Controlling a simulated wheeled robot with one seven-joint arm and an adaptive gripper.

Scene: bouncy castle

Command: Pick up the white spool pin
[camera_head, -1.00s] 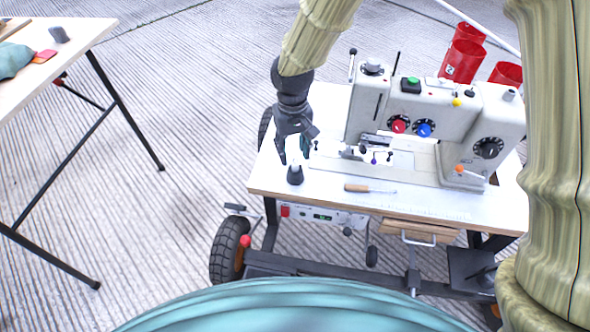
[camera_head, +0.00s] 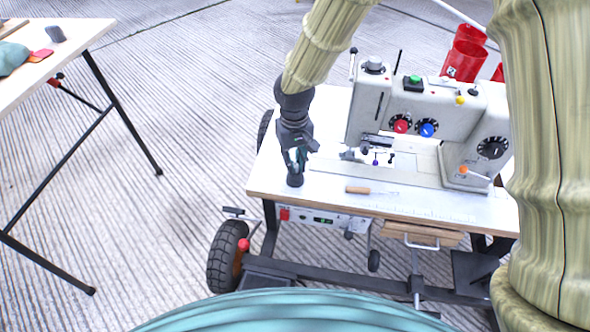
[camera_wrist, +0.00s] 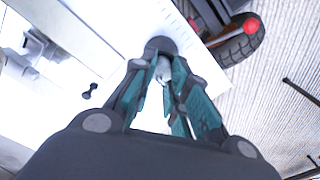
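The white spool pin (camera_wrist: 163,70) shows in the wrist view as a small pale upright piece on a dark round base (camera_wrist: 161,46). In the head view its dark base (camera_head: 295,180) stands near the left front corner of the white table top; its pale part is mostly hidden by the fingers. My gripper (camera_wrist: 168,72) points down over it, teal-padded fingers apart, one on each side of the pale part. A gap shows between the pads, and I cannot make out firm contact. The gripper also shows in the head view (camera_head: 295,164).
A cream sewing machine (camera_head: 430,115) stands right of my gripper on the wheeled table (camera_head: 425,208). A screwdriver-like tool (camera_head: 362,190) lies in front. Small pins (camera_head: 376,160) stand near the machine. Red cups (camera_head: 464,58) are behind. Another table (camera_head: 75,35) is at far left.

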